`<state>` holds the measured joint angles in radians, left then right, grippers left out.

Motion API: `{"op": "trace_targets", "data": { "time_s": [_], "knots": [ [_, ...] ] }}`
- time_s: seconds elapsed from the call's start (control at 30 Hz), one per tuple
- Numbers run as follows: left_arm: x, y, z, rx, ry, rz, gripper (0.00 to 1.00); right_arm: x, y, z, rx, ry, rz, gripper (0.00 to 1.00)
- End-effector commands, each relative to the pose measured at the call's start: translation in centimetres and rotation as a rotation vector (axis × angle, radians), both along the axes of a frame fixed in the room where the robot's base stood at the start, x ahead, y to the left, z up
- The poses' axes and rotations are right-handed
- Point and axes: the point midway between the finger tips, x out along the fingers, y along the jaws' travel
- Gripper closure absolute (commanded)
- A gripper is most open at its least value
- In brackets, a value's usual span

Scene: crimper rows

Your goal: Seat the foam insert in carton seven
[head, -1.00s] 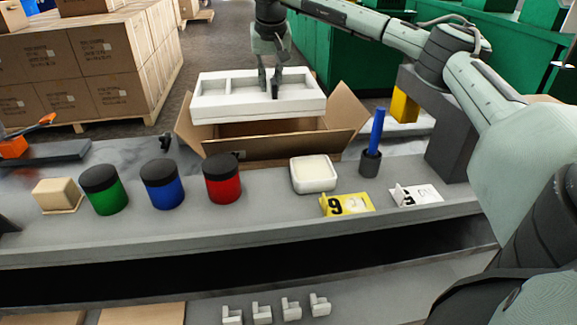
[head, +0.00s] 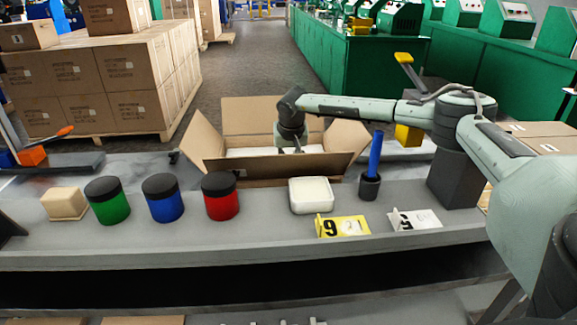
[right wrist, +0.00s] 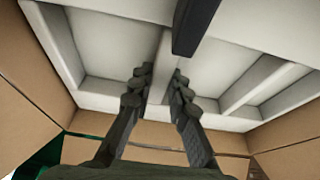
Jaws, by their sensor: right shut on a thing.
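The white foam insert (head: 240,152) is inside the open brown carton (head: 255,171), its top edge showing just above the near wall. The right wrist view shows the insert's compartments (right wrist: 105,30) with carton walls (right wrist: 40,80) around them. My right gripper (right wrist: 155,82) is shut on a dividing rib of the insert. In the head view this gripper (head: 290,148) reaches down into the carton, its fingertips partly hidden by the near wall. Whether the insert touches the carton floor is hidden. No number shows on this carton. My left gripper is not in view.
The carton's flaps (head: 200,138) are spread open. In front are green (head: 107,203), blue (head: 163,199) and red (head: 220,197) jars, a white tub (head: 311,196), and a holder with a blue stick (head: 375,155). Number cards (head: 342,226) stand near the counter edge.

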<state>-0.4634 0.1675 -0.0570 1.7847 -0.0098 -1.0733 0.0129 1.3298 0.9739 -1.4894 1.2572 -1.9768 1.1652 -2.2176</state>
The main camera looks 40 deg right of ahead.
Motion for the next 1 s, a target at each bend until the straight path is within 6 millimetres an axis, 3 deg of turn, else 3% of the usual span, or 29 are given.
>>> {"op": "trace_targets", "data": {
  "time_s": [0.1,0.5,0.87,0.9,1.0],
  "knots": [
    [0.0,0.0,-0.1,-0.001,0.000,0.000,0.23,0.0,0.1,-1.0,0.000,-0.001,0.001,1.00],
    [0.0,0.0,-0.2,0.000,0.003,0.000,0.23,0.0,0.1,-1.6,0.001,-0.002,0.001,1.00],
    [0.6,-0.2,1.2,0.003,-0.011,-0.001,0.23,0.1,0.1,-2.3,0.001,-0.003,0.001,1.00],
    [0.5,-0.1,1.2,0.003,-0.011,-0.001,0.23,0.1,0.1,-2.3,0.001,-0.002,0.001,0.81],
    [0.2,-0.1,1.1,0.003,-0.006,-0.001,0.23,0.1,0.1,-2.3,0.001,-0.002,0.001,0.69]
  ]
}}
